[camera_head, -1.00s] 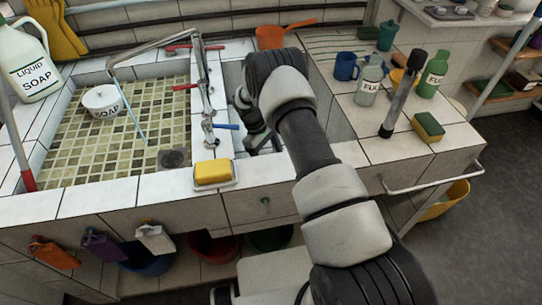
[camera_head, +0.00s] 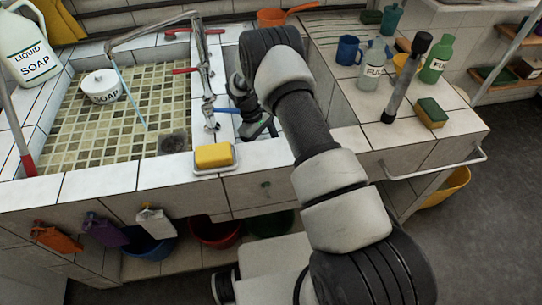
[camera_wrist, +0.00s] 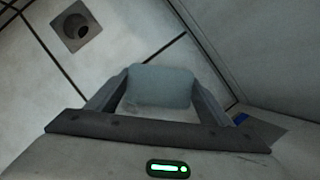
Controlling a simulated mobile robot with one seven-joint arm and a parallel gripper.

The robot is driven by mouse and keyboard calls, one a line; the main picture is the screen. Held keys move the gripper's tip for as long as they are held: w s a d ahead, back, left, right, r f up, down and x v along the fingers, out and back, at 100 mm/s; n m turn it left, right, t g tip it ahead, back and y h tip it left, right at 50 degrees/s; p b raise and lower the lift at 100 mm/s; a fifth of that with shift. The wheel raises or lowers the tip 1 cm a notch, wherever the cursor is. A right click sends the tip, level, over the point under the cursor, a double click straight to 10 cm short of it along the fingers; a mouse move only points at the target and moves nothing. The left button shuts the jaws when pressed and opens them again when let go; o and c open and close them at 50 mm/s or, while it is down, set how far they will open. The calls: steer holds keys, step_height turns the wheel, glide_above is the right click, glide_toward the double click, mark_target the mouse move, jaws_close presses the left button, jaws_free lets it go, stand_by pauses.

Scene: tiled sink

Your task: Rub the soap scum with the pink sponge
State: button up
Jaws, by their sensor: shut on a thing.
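My gripper (camera_wrist: 158,85) is shut on a pale bluish-grey block (camera_wrist: 160,86), seen between its two fingers in the wrist view. The block looks like a sponge, but no pink shows on it. In the head view my gripper (camera_head: 264,128) is low in the narrow white basin right of the tiled sink, partly behind my arm; the block cannot be made out there. The basin floor (camera_wrist: 115,45) is white tile with dark joints and a square drain (camera_wrist: 76,26). I cannot make out soap scum, nor tell whether the block touches the floor.
A yellow sponge (camera_head: 214,155) lies on a dish at the front ledge. A faucet (camera_head: 205,85) stands between the basins. A green and yellow sponge (camera_head: 431,113), bottles (camera_head: 375,68) and a blue mug (camera_head: 348,50) stand on the right counter. Basin walls closely surround my gripper.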

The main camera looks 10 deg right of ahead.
steer(key=shift+w+f+b, duration=0.15)
steer(key=shift+w+b, duration=0.9)
steer(key=shift+w, duration=0.25)
steer(key=shift+w+b, duration=0.6)
steer(key=shift+b, duration=0.5)
steer(key=w+b, duration=0.2)
steer(key=b, duration=0.1)
steer(key=shift+w+f, duration=0.1)
steer(key=shift+w+b, duration=0.3)
steer(key=shift+w+d+f+b, duration=0.1)
steer(key=shift+w+b, duration=0.8)
steer(key=shift+b, duration=0.25)
steer(key=shift+w+r, duration=0.25)
steer(key=shift+w, duration=0.1)
steer(key=shift+w+r, duration=0.15)
steer(key=shift+w, duration=0.55)
